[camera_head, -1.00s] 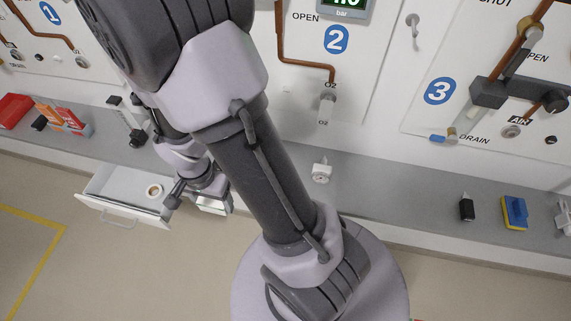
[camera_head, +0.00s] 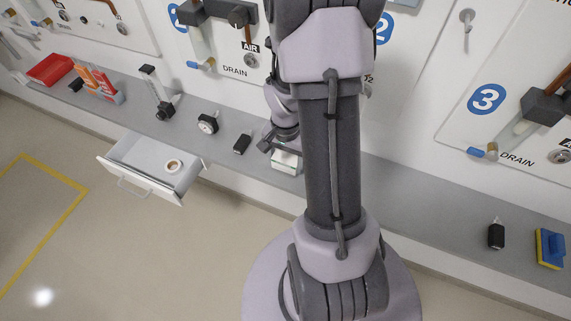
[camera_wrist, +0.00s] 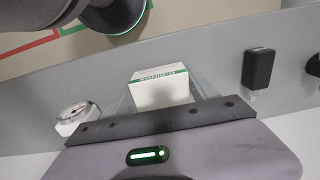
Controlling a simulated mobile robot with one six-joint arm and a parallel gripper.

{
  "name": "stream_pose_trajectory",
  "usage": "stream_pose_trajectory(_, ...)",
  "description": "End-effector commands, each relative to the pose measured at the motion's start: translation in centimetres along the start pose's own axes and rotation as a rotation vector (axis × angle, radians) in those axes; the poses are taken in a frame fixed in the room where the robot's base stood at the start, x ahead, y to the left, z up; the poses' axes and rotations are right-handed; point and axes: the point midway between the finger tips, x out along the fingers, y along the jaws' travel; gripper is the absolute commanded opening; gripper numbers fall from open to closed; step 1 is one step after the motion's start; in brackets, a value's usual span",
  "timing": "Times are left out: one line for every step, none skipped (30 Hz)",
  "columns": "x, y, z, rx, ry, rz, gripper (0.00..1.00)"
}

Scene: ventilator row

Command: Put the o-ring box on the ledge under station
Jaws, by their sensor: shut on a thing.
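The o-ring box, white with a green stripe, shows in the head view (camera_head: 286,162) and upside down in the wrist view (camera_wrist: 160,92). My gripper (camera_head: 277,146) is shut on it, with a finger on each side in the wrist view (camera_wrist: 163,97). The box is at the grey ledge (camera_head: 400,195), near its front edge, right of a black block. I cannot tell whether it touches the ledge.
An open white drawer (camera_head: 137,186) holding a ring-shaped item (camera_head: 173,166) juts out below the ledge. A dial gauge (camera_head: 208,123) and the black block (camera_head: 242,142) stand left of the box. Another gauge (camera_wrist: 76,117) is close by in the wrist view. Ledge right of my arm is clear for a stretch.

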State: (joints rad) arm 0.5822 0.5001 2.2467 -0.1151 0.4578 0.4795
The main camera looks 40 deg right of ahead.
Motion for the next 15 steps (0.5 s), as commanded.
stream_pose_trajectory(1.10,-0.01,0.03,0.000,-0.001,0.000,0.27)
stream_pose_trajectory(1.05,-0.02,0.02,0.000,0.000,0.000,0.27)
stream_pose_trajectory(0.84,-0.04,0.01,0.000,0.000,-0.001,0.28)
stream_pose_trajectory(0.75,-0.04,0.00,0.000,0.001,-0.001,0.28)
stream_pose_trajectory(0.72,-0.04,0.00,0.000,0.001,-0.001,0.28)
stream_pose_trajectory(0.69,-0.05,0.01,0.000,0.001,-0.001,0.27)
stream_pose_trajectory(0.71,-0.05,0.01,0.000,0.001,-0.001,0.27)
stream_pose_trajectory(0.78,-0.05,0.01,0.000,0.001,-0.001,0.27)
stream_pose_trajectory(0.95,-0.05,0.01,0.000,0.001,-0.001,0.27)
stream_pose_trajectory(1.08,-0.05,0.02,0.000,0.001,-0.001,0.27)
stream_pose_trajectory(1.18,-0.05,0.02,0.000,0.001,-0.001,0.27)
stream_pose_trajectory(1.04,-0.05,0.02,0.000,0.001,-0.001,0.76)
stream_pose_trajectory(1.01,-0.05,0.02,0.000,0.001,-0.001,0.81)
stream_pose_trajectory(1.00,-0.05,0.02,0.000,0.001,-0.001,0.87)
stream_pose_trajectory(0.99,-0.05,0.02,0.000,0.001,-0.001,0.89)
